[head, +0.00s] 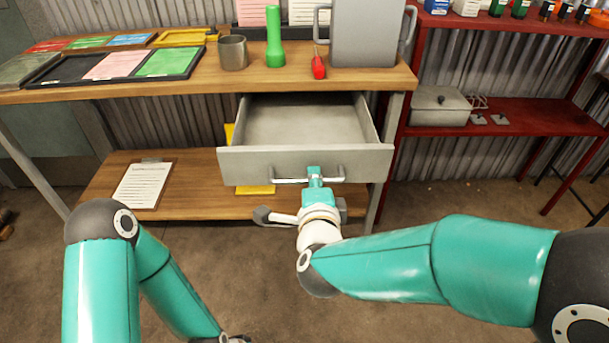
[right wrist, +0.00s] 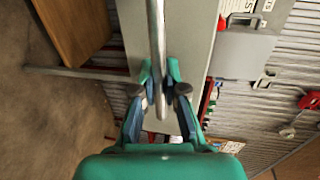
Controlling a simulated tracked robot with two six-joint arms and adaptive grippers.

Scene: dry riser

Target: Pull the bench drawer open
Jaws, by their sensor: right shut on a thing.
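The grey bench drawer (head: 305,160) stands pulled out from under the wooden bench top (head: 210,78), and its empty inside shows. Its silver bar handle (head: 292,180) runs across the front panel. My right gripper (head: 314,172) is at the right part of the handle, shut on it. In the right wrist view the handle bar (right wrist: 157,50) runs between the two fingers of the right gripper (right wrist: 158,88), with the drawer front behind it. My left arm shows at the lower left of the head view, but its gripper is not visible.
On the bench top stand a metal mug (head: 232,52), a green torch (head: 274,40), a red-handled tool (head: 318,66) and a large grey container (head: 366,35). A clipboard (head: 143,185) lies on the lower shelf. A red shelf unit (head: 500,125) stands at the right.

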